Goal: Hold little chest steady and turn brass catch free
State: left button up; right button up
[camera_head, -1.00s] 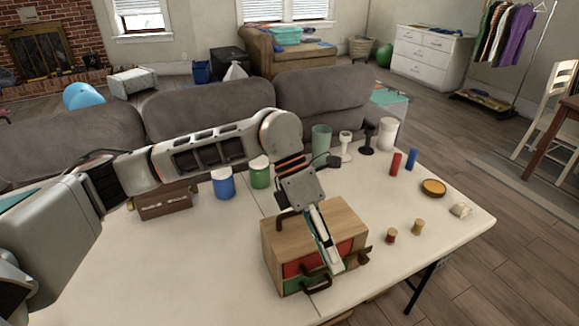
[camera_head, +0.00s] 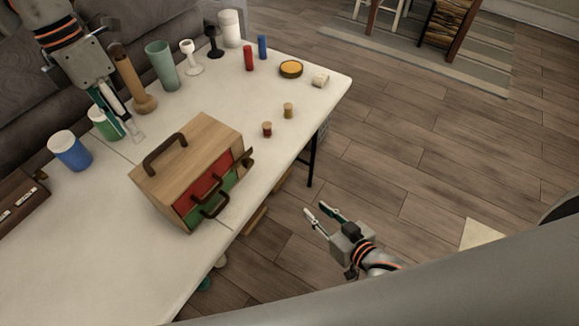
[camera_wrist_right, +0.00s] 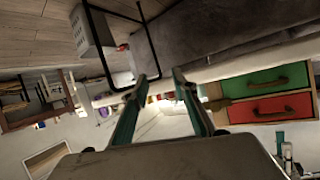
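The little chest (camera_head: 190,145) is a light wooden box on the white table, with a dark top handle, a red drawer front and a green one below. A brownish brass catch (camera_head: 247,159) sits at the right edge of its front. My right gripper (camera_head: 314,211) is open and empty, off the table's front edge, right of the chest.
A blue cup (camera_head: 70,150), a green cup (camera_head: 103,122) and a brown case (camera_head: 18,208) stand left. A tan bottle-like object (camera_head: 140,95) and several containers line the back. Two small spools (camera_head: 267,129) stand right of the chest.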

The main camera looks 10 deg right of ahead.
aim_at(148, 156)
pick_arm(q)
jog(key=shift+s+d+f, duration=0.2)
jog(key=shift+f, duration=1.1)
jog(key=shift+s+d+f, duration=0.15)
jog(key=shift+f, duration=1.1)
jog(key=shift+s+d+f, duration=0.2)
jog(key=shift+f, duration=1.1)
pick_arm(e)
jog(key=w+a+r+m+g+y, duration=0.2)
jog(key=w+r+m+y, duration=0.1)
jog(key=r+y, duration=0.2)
jog(key=w+a+r+m+g+y, duration=0.2)
jog(key=w+a+r+m+y, duration=0.1)
jog(key=r+y, duration=0.3)
jog(key=shift+w+a+r+g, duration=0.25)
jog(key=shift+w+r+g, duration=0.05)
jog(key=shift+w+r, duration=0.25)
pick_arm(q)
grip_shut()
pick_arm(e)
jog(key=shift+o, duration=1.3)
